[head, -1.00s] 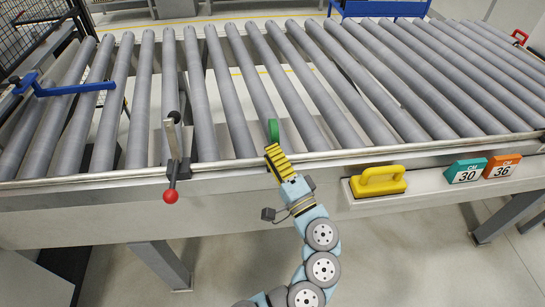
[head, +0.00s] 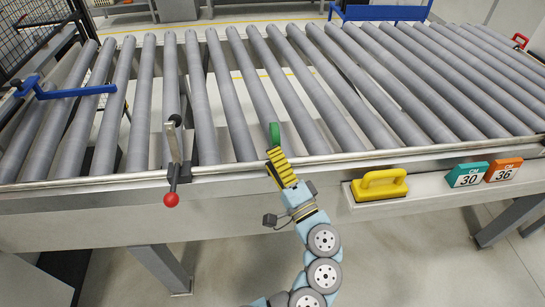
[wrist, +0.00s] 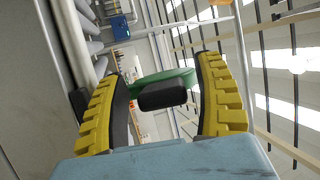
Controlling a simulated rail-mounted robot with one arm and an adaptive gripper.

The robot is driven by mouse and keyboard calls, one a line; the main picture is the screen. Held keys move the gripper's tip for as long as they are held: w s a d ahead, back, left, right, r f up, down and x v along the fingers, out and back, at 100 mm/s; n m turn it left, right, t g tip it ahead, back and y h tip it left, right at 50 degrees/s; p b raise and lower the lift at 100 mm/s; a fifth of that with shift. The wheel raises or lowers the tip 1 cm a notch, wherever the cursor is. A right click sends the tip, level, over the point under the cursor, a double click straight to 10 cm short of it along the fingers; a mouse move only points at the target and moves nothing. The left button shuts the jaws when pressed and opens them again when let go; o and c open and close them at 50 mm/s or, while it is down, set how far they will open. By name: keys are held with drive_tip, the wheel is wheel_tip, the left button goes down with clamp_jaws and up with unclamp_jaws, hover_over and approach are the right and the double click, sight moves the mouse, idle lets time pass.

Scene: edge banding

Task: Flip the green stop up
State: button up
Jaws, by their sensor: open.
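The green stop (head: 275,133) stands upright at the front edge of the roller conveyor, just beyond my gripper's tips in the head view. In the wrist view the green stop (wrist: 172,85) runs between the two yellow fingers, with a dark block (wrist: 162,95) in front of it. My gripper (head: 275,153) has yellow ribbed fingers, which also show in the wrist view (wrist: 160,75). The fingers are apart, one on each side of the stop. I cannot tell whether either finger touches it.
The conveyor's rollers (head: 206,100) lie behind the front rail (head: 360,158). A yellow handled block (head: 380,185) and signs marked 30 (head: 467,175) and 36 (head: 503,170) are on the right. A blue arm (head: 70,92) is at far left.

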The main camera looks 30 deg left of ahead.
drive_tip(key=v, duration=1.1)
drive_tip(key=shift+s+d, duration=0.15)
drive_tip(key=shift+d, duration=0.05)
drive_tip(key=shift+f, duration=0.15)
